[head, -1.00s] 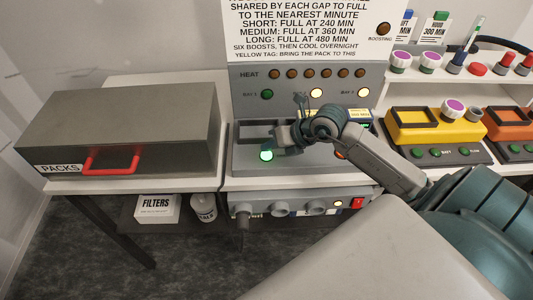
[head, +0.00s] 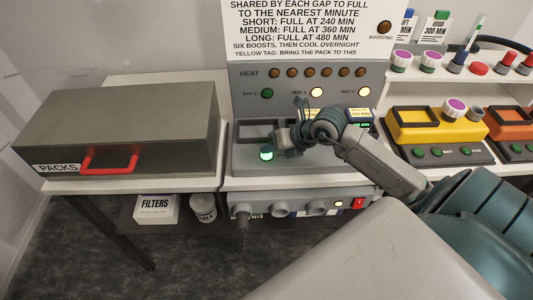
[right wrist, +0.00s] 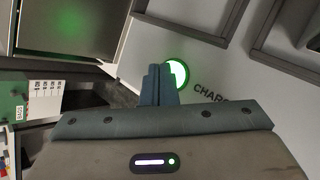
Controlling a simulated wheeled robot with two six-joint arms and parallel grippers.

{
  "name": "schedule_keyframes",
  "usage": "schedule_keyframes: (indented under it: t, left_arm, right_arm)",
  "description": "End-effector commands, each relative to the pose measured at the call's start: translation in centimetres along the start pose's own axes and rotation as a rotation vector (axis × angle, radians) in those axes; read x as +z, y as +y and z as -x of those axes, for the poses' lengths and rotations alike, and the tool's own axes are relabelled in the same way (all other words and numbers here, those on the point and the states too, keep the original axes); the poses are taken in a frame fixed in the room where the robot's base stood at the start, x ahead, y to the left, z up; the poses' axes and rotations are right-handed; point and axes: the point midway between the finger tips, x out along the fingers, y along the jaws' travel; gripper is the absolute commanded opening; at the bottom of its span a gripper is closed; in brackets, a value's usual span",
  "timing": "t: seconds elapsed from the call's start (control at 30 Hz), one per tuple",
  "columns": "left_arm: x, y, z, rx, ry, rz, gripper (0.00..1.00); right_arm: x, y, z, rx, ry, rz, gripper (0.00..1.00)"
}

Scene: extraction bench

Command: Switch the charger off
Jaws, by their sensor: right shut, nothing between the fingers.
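The charger (head: 310,158) is a grey unit on the bench with a sloped front, open bays and an upright panel behind. Its round button (head: 266,154) glows green at the left of the sloped front. In the right wrist view the same button (right wrist: 180,72) glows beside lettering that begins "CHAR". My right gripper (right wrist: 160,70) is shut and empty, its fingertips at the button's edge and covering part of it. I cannot tell whether they touch it. In the head view my right gripper (head: 280,146) is just right of the button. My left gripper is not in view.
A row of brown heat lamps (head: 317,73) and bay lamps (head: 316,92) sits on the upright panel. A red switch (head: 358,203) is on the unit below the bench. A grey PACKS box (head: 130,125) stands left; a yellow charger (head: 430,125) stands right.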

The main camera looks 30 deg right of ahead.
Motion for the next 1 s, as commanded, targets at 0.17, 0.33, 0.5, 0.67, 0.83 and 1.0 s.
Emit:
schedule_keyframes:
  t: [0.17, 0.33, 0.5, 0.67, 0.83, 1.0]
  left_arm:
    - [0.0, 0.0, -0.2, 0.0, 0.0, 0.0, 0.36]
    - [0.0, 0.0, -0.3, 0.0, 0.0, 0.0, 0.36]
    - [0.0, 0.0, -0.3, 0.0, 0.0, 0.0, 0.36]
    - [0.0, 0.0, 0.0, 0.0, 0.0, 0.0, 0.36]
    - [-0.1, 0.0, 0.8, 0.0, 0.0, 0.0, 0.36]
    - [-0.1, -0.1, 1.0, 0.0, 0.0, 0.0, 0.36]
  right_arm:
    - [-0.2, -0.1, -0.2, 0.0, 0.0, 0.0, 0.0]
    - [-0.2, -0.2, -0.2, 0.0, 0.0, 0.0, 0.0]
    - [-0.2, -0.2, -0.2, 0.0, 0.001, -0.001, 0.0]
    - [0.0, 0.0, 0.0, 0.0, 0.001, 0.0, 0.0]
    - [0.5, 0.5, 0.7, 0.0, 0.0, 0.0, 0.0]
    - [0.7, 0.7, 1.0, 0.0, 0.001, 0.0, 0.0]
